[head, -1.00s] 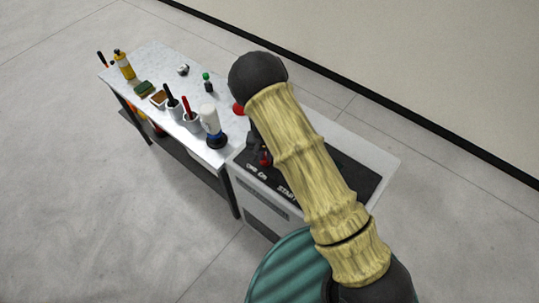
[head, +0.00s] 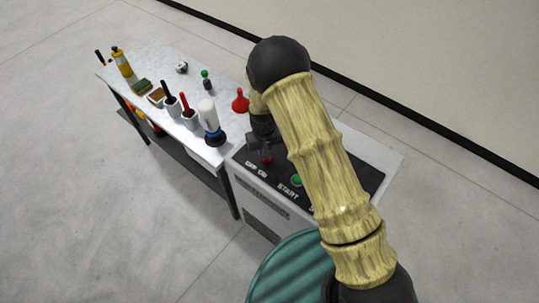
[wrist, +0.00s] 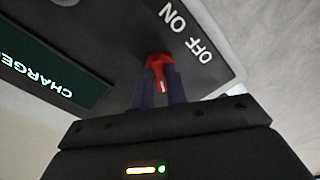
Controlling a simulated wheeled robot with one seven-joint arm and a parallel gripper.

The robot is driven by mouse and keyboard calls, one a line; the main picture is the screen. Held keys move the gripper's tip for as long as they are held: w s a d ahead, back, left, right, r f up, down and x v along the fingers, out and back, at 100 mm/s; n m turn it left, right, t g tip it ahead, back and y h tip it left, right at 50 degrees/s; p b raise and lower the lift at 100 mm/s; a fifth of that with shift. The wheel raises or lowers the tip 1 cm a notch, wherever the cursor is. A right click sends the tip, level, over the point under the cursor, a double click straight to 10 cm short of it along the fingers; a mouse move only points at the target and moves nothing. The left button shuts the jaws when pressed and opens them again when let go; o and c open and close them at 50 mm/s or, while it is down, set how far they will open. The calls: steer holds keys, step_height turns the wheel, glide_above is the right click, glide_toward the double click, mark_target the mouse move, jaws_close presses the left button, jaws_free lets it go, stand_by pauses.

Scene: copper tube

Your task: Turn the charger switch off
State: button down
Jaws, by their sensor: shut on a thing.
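The red charger switch (head: 265,160) sits on the dark top panel of the grey cabinet, beside the white OFF and ON labels. In the wrist view the switch (wrist: 157,66) is between my two fingertips, with a pale mark on it; the words OFF and ON are printed to its right. My gripper (head: 262,147) is down at the panel and shut on the switch, and it also shows in the wrist view (wrist: 159,88). My fingers partly cover the switch, so which label it points to cannot be told.
A green button (head: 296,181) by the START label is right of the switch, close to my arm. A CHARGE display (wrist: 45,75) is at the left in the wrist view. A bench (head: 150,60) with bottles, cups and a red funnel (head: 240,101) adjoins the cabinet.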

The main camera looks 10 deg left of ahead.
steer(key=n+b, duration=0.1)
steer(key=n, duration=0.2)
steer(key=shift+d+f+n+b, duration=0.1)
steer(key=shift+n+b, duration=0.2)
steer(key=shift+b, duration=0.05)
steer(key=shift+n+b, duration=0.5)
steer(key=shift+n, duration=1)
steer(key=c, duration=1.4)
jaws_free()
steer(key=shift+r, duration=0.2)
step_height(320, 180, up, 17)
steer(key=b, duration=0.3)
steer(key=shift+s+r, duration=0.15)
